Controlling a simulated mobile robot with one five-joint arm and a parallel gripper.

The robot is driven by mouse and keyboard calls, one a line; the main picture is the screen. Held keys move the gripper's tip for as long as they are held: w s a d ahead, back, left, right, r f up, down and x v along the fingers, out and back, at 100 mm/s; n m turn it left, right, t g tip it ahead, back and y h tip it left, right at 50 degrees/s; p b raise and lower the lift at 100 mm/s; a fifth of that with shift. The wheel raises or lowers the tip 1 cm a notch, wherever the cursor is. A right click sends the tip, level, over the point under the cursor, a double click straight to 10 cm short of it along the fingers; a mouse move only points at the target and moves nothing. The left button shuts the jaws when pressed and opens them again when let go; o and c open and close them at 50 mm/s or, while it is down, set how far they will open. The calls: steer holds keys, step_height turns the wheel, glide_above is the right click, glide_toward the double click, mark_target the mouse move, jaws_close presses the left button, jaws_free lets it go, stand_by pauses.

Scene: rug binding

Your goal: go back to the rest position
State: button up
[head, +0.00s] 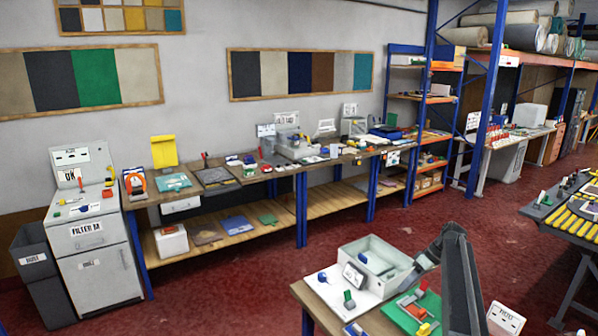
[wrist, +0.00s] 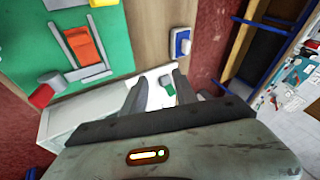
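My gripper (wrist: 159,82) shows in the wrist view with its two dark fingers apart and nothing held between them. Behind the gap lie a white sheet and a small green item (wrist: 168,89). In the head view my arm is bent over the right side of the small table (head: 322,306), with its end close to the grey-white bin (head: 352,246). The fingertips are too small to make out there. Whether the gripper touches the bin cannot be told.
A green mat (wrist: 110,22) with an orange-red block (wrist: 84,47) and grey bars lies beside the bin. A blue-and-white item (wrist: 180,43) is near the table edge. A long workbench (head: 219,187) runs along the wall. Red floor (head: 240,290) is open to the left.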

steer(key=s+a+f+g+h+b, duration=0.15)
steer(key=s+a+f, duration=0.25)
steer(key=s+a, duration=0.5)
steer(key=s+a+f+h+b, duration=0.1)
steer(key=s+a+f+b, duration=0.3)
steer(key=a, duration=0.9)
steer(key=s+d+f+m+t+h, duration=0.1)
steer(key=s+m+h, duration=0.3)
steer(key=s, duration=0.9)
steer(key=shift+s+f+m+t, duration=0.35)
steer(key=shift+f+m, duration=0.2)
steer(key=shift+m, duration=1.35)
